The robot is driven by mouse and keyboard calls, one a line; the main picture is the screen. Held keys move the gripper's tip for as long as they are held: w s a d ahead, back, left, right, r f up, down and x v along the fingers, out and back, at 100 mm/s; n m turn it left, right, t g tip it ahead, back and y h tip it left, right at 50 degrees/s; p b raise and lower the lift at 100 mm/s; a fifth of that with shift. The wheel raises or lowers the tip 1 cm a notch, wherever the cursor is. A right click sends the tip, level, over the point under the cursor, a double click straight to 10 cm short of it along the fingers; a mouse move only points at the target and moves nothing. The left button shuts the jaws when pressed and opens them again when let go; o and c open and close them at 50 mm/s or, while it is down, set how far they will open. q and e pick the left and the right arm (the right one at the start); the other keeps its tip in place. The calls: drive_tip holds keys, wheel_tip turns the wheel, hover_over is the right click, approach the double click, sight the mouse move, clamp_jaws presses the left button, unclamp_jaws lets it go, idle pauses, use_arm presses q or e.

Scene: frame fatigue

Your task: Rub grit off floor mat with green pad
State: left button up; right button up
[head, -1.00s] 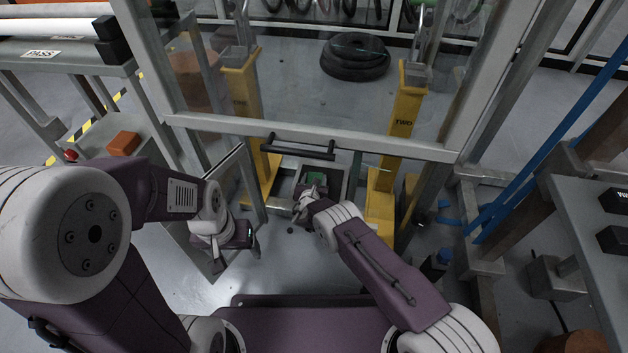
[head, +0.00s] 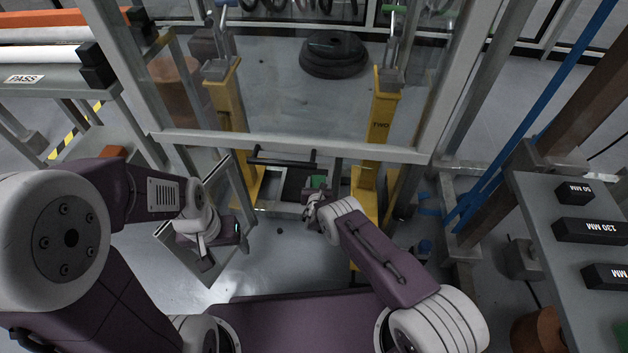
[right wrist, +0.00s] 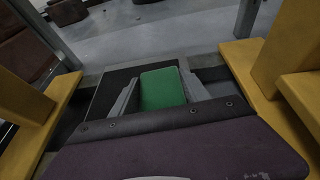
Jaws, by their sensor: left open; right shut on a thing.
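The green pad (head: 318,182) is held in my right gripper (head: 314,200), low between two yellow posts. In the right wrist view the green pad (right wrist: 162,88) sits between the two grey fingers, which are shut on it. A dark panel that looks like the floor mat (head: 292,186) lies left of and under the pad; it also shows in the right wrist view (right wrist: 108,92). I cannot tell whether the pad touches it, and no grit can be made out. My left gripper (head: 222,252) is open and empty, low at the left, apart from the mat.
The yellow posts (head: 228,112) and (head: 378,125) flank the mat. A grey-framed clear panel with a black handle bar (head: 281,158) is above it. A grey bench with black blocks (head: 590,230) stands at right. A small dark lump (head: 280,231) lies on the floor.

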sight(302, 186)
drive_tip(key=shift+a+f+b, duration=0.15)
drive_tip(key=shift+a+b, duration=0.05)
drive_tip(key=shift+b, duration=0.1)
drive_tip(key=a+b, duration=0.2)
drive_tip(key=shift+w+a+f, duration=0.1)
drive_tip(key=shift+w+a, duration=0.2)
drive_tip(key=shift+a, duration=0.3)
drive_tip(key=shift+w+a+b, duration=0.1)
drive_tip(key=shift+a+b, duration=0.2)
drive_tip(key=shift+b, duration=0.35)
drive_tip(key=shift+w+a+b, duration=0.2)
drive_tip(key=shift+a+b, duration=0.6)
drive_tip(key=shift+a, duration=0.2)
drive_tip(key=shift+w+a+b, duration=0.1)
drive_tip(key=shift+a+b, duration=0.2)
drive_tip(key=shift+a, duration=0.15)
drive_tip(key=shift+r, duration=0.25)
